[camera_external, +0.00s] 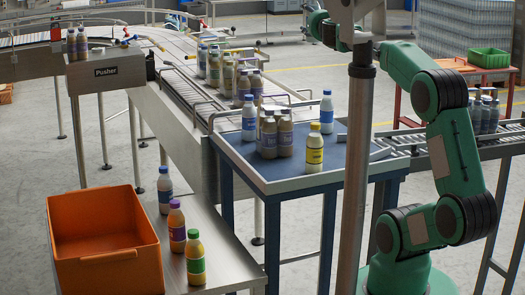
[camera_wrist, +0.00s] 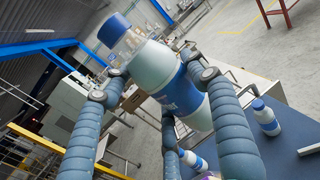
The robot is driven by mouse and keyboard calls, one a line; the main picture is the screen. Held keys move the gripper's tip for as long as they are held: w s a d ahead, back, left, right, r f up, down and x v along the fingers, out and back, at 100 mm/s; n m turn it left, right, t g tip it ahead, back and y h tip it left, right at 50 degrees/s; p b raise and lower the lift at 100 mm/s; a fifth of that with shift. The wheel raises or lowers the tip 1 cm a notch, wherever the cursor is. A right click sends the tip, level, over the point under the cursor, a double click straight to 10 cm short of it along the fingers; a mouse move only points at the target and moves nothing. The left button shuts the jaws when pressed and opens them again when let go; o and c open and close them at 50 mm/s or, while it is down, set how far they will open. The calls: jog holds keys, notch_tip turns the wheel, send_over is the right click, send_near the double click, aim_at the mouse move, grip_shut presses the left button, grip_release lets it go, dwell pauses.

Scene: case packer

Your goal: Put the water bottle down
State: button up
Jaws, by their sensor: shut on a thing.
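In the wrist view, my gripper (camera_wrist: 165,88) is shut on a water bottle (camera_wrist: 152,65) with a blue cap, a pale body and a blue label. The bottle is tilted in the picture, with its cap toward the upper left. Its lower part is partly covered by a finger. In the external view, my arm (camera_external: 440,95) reaches up to the top of the picture; the fingers and the held bottle cannot be made out there.
A blue-topped table (camera_external: 329,167) carries several bottles, including a yellow-capped one (camera_external: 314,148). An orange crate (camera_external: 108,243) stands at the lower left beside three bottles on a steel table (camera_external: 220,235). A grey post (camera_external: 357,160) rises before the blue table. Conveyors run behind.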

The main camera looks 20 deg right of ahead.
jog(key=s+a+r+n+y+b, duration=0.1)
jog(key=s+a+n+y, duration=0.15)
jog(key=a, duration=1.25)
jog(key=s+a+r+n+y+b, duration=0.1)
jog(key=s+a+y, duration=0.25)
jog(key=a, duration=1.15)
jog(key=s+a+r+n+y+b, duration=0.1)
jog(key=s+a+n+y+b, duration=0.15)
jog(key=a, duration=1.25)
notch_tip(320, 180, down, 49)
jog(key=shift+s+a+p, duration=0.15)
jog(key=shift+s+p, duration=0.15)
jog(key=shift+p, duration=0.1)
notch_tip(320, 180, down, 6)
jog(key=b, duration=0.1)
jog(key=shift+f, duration=0.15)
jog(key=shift+f+b, duration=0.55)
jog(key=shift+f, duration=1.25)
